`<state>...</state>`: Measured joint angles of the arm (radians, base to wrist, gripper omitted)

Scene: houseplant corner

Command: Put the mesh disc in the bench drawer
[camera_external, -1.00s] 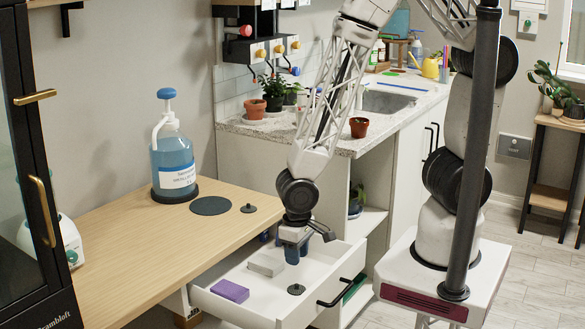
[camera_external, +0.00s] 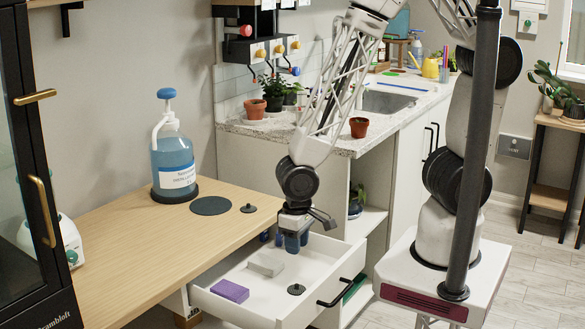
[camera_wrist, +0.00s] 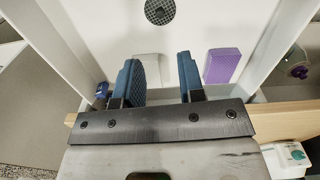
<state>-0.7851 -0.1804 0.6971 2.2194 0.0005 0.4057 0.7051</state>
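A small dark round disc (camera_external: 296,289) with a raised centre lies flat on the floor of the open bench drawer (camera_external: 330,258), near its front. In the wrist view this disc (camera_wrist: 160,11) shows a mesh pattern and lies beyond my fingertips. A similar small knobbed disc (camera_external: 248,208) lies on the wooden bench, beside a larger flat dark disc (camera_external: 211,205). My gripper (camera_external: 293,243) points down above the back of the drawer, apart from the disc. In the wrist view my gripper (camera_wrist: 158,72) is open, with two blue fingers apart and nothing held between them.
A purple block (camera_external: 229,290) and a pale grey block (camera_external: 266,263) lie in the drawer. A blue pump bottle (camera_external: 174,163) stands on the bench (camera_external: 135,245) in a dark round base. A dark cabinet (camera_external: 35,170) bounds the left. Potted plants stand on the counter behind.

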